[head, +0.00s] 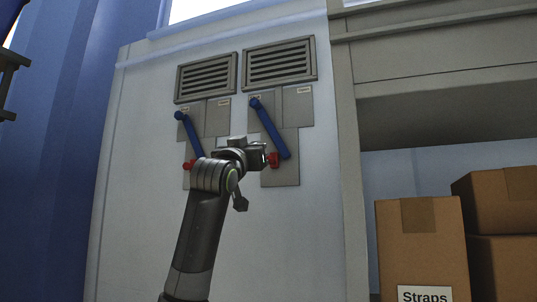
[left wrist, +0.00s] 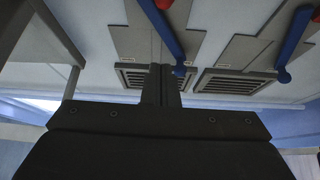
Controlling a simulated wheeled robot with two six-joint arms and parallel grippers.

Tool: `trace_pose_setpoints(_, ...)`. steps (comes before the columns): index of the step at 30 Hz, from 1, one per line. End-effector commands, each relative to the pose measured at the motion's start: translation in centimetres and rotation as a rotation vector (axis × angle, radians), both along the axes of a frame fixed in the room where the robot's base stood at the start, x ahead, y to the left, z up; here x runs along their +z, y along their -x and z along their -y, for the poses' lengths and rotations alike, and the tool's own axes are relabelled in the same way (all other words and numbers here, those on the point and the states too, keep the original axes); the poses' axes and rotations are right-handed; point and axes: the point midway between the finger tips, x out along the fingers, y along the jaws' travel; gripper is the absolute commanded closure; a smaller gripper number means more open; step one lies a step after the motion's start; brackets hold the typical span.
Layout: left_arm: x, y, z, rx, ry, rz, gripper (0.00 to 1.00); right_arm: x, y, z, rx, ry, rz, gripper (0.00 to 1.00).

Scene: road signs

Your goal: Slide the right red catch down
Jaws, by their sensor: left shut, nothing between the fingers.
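The right red catch (head: 274,160) is a small red knob on the right grey wall panel (head: 282,177), at the lower end of the right blue lever (head: 270,128). My left gripper (head: 263,158) is shut and empty, with its tip right beside this catch. I cannot tell whether they touch. The left red catch (head: 188,165) is partly hidden behind my arm, near the left blue lever (head: 190,135). My right gripper is not in view.
Two louvred vents (head: 279,63) sit above the panels. A grey shelf frame (head: 345,150) stands to the right, with cardboard boxes (head: 420,240) below it. A blue wall (head: 60,150) is at the left. The white wall below the right panel is clear.

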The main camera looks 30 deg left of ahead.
Motion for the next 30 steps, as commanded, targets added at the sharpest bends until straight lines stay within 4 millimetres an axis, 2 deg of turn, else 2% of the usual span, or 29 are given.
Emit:
trace_pose_setpoints(6, 0.0, -0.1, 0.0, 0.0, 0.0, -0.001, 1.0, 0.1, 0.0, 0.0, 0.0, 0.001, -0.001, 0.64)
trace_pose_setpoints(11, 0.8, -1.1, -0.2, 0.0, 0.001, -0.003, 1.0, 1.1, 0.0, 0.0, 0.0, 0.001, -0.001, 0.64)
trace_pose_setpoints(27, 5.2, -8.0, -1.7, 0.0, 0.001, -0.005, 1.0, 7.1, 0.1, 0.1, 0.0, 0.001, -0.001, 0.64)
trace_pose_setpoints(29, 5.5, -8.7, -1.8, 0.0, 0.001, -0.005, 1.0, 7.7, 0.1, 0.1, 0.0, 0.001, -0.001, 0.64)
trace_pose_setpoints(30, 4.5, -8.9, -2.0, 0.002, -0.002, -0.006, 1.0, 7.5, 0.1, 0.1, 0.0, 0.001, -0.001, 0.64)
